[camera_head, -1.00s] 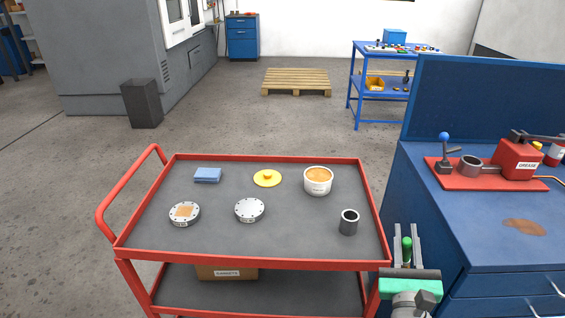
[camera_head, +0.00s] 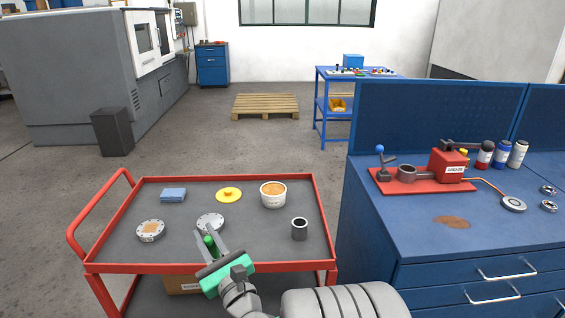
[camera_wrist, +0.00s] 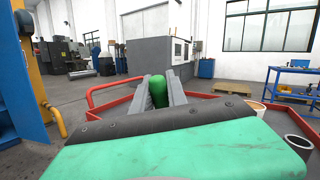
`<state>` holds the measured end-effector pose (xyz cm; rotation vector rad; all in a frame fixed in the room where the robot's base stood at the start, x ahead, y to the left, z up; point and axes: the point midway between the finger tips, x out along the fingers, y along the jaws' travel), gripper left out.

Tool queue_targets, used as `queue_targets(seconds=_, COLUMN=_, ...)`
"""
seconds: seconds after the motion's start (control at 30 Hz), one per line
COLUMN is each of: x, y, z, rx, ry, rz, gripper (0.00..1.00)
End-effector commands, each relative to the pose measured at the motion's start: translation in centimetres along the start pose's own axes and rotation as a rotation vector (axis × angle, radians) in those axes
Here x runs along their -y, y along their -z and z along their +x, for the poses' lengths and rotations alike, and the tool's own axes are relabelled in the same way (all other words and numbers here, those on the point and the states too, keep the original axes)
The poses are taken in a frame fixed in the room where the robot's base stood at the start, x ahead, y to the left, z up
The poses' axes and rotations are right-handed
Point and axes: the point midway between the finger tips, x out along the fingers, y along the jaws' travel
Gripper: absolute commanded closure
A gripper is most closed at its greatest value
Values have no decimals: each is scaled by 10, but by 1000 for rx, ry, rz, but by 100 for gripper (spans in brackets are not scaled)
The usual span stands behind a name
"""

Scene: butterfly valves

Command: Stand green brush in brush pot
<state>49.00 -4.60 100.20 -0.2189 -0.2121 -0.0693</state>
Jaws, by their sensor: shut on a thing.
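My gripper (camera_head: 210,245) is over the front part of the red cart, left of the brush pot. It is shut on the green brush (camera_head: 209,241), whose rounded green end shows between the fingers. The brush also shows in the wrist view (camera_wrist: 158,92); the rest of it is hidden by the gripper. The brush pot (camera_head: 300,229) is a dark grey open cylinder standing upright at the right front of the cart top. Its opening shows at the right edge of the wrist view (camera_wrist: 299,143). Brush and pot are apart.
The red cart (camera_head: 130,250) also carries a white tub (camera_head: 273,195), a yellow lid (camera_head: 229,195), a blue cloth (camera_head: 173,195) and two round flanges (camera_head: 150,231), (camera_head: 210,223). A blue workbench (camera_head: 400,225) with a red grease device (camera_head: 447,165) stands to the right.

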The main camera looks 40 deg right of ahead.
Motion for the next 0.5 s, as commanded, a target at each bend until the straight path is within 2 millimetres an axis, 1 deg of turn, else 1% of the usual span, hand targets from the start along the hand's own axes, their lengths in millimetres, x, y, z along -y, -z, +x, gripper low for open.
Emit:
queue_targets(seconds=0.03, x=27, y=-16, z=19, rx=-22, ry=19, rz=9, gripper=100)
queue_targets(seconds=0.07, x=42, y=-18, z=28, rx=-34, ry=29, rz=15, gripper=100)
queue_targets(seconds=0.1, x=63, y=-20, z=40, rx=-51, ry=42, rz=27, gripper=100)
queue_targets(seconds=0.17, x=96, y=-20, z=56, rx=-77, ry=62, rz=44, gripper=100)
queue_targets(seconds=0.2, x=120, y=-19, z=65, rx=-95, ry=77, rz=57, gripper=100)
queue_targets(seconds=0.23, x=138, y=-18, z=72, rx=-108, ry=88, rz=66, gripper=100)
queue_targets(seconds=0.27, x=157, y=-16, z=77, rx=-123, ry=101, rz=77, gripper=100)
queue_targets(seconds=0.3, x=183, y=-12, z=82, rx=-141, ry=118, rz=93, gripper=100)
queue_targets(seconds=0.37, x=219, y=-4, z=86, rx=-168, ry=143, rz=115, gripper=100)
queue_targets(seconds=0.4, x=241, y=2, z=86, rx=-184, ry=158, rz=129, gripper=100)
queue_targets(seconds=0.5, x=283, y=17, z=83, rx=-215, ry=189, rz=159, gripper=100)
